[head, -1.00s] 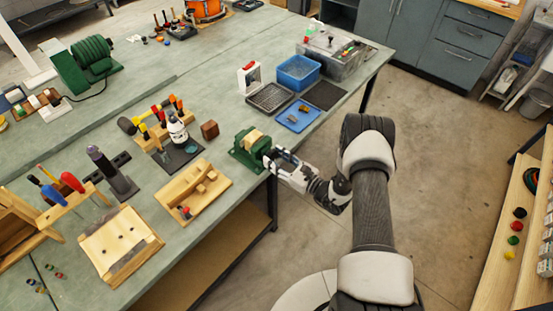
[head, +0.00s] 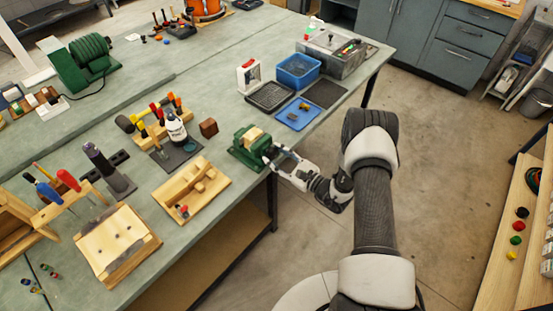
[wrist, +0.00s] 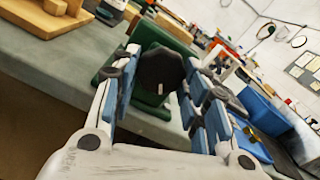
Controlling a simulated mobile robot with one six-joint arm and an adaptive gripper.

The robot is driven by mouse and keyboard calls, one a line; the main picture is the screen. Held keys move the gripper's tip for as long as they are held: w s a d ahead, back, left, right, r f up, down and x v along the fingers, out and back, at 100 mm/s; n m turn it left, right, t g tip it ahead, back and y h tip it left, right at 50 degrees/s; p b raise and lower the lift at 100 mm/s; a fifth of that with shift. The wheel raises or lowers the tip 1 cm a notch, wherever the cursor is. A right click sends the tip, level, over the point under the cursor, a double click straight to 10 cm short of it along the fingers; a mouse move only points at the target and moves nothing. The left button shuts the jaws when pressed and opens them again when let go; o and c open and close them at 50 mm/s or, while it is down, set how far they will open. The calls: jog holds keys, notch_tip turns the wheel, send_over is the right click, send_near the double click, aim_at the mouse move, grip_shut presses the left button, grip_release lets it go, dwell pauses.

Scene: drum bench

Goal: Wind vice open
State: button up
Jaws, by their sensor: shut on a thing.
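The green vice (head: 247,146) stands at the bench's front edge, with a pale wooden block (head: 253,134) at its jaws. My gripper (head: 272,156) reaches it from the front right. In the wrist view the vice's green body (wrist: 150,95) shows behind a round black knob (wrist: 161,70) with a white mark. My gripper's blue-padded fingers (wrist: 160,82) stand on either side of the knob and are shut on it. The gap between the vice jaws is too small to judge.
On the bench (head: 225,215), a wooden fixture (head: 205,188) lies left of the vice. A blue tray (head: 297,116) and a blue bin (head: 298,70) lie to the right. A small brown block (head: 209,128) sits behind. The floor in front is clear.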

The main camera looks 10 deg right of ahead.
jog(key=n+b, duration=0.2)
jog(key=n, duration=0.2)
jog(key=shift+n, duration=0.3)
jog(key=n+b, duration=0.2)
jog(key=n, duration=0.1)
jog(key=shift+d+n, duration=0.1)
jog(key=shift+n, duration=0.3)
jog(key=n+b, duration=0.3)
jog(key=shift+w+n, duration=0.1)
jog(key=shift+n, duration=0.2)
jog(key=n+b, duration=0.2)
jog(key=n, duration=0.1)
jog(key=shift+r+n+b, duration=0.1)
jog(key=shift+n+b, duration=0.2)
jog(key=shift+b, duration=0.1)
jog(key=n, duration=0.1)
jog(key=n+b, duration=0.1)
jog(key=n, duration=0.1)
jog(key=n+b, duration=0.1)
jog(key=shift+r+n, duration=0.25)
jog(key=shift+n, duration=0.05)
jog(key=n, duration=0.5)
jog(key=shift+r+n, duration=0.2)
jog(key=shift+n, duration=0.1)
